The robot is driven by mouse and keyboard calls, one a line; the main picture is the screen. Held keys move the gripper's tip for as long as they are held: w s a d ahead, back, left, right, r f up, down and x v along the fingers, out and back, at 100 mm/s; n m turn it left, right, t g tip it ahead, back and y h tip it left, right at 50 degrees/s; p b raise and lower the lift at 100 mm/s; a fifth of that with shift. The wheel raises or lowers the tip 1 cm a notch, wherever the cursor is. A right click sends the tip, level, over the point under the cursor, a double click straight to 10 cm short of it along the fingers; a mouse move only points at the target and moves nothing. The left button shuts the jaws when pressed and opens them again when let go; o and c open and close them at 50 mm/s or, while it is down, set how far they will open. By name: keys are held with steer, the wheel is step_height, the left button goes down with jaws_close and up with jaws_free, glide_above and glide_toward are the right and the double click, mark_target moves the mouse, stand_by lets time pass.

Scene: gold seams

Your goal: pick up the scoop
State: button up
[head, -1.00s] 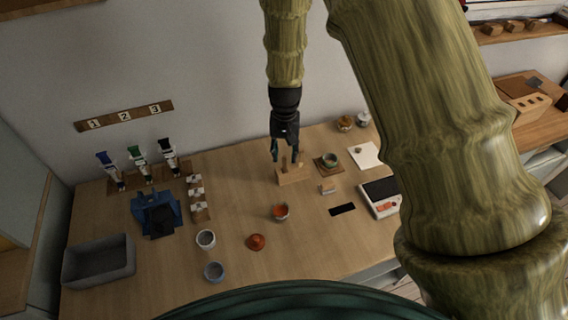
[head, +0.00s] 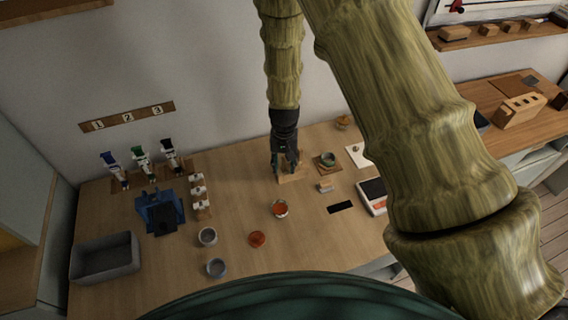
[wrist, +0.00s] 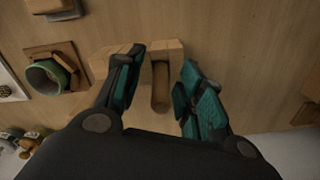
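A round wooden handle, which looks like the scoop's (wrist: 160,86), stands in a wooden block holder (wrist: 172,47) in the wrist view. The rest of the scoop is hidden. The block also shows in the head view (head: 292,179), near the back of the table. My gripper (head: 286,170) is low over it, pointing down. In the wrist view my gripper (wrist: 155,92) is open, with one finger on each side of the handle and visible gaps. The left finger is nearer the handle and overlaps the block in this view.
A green-rimmed cup (head: 328,159) on a wooden coaster stands just right of the block. A small wooden block (head: 326,186) lies in front of it. The table between this bowl and the block is clear.

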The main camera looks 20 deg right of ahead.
jaws_close()
stand_by(0.5)
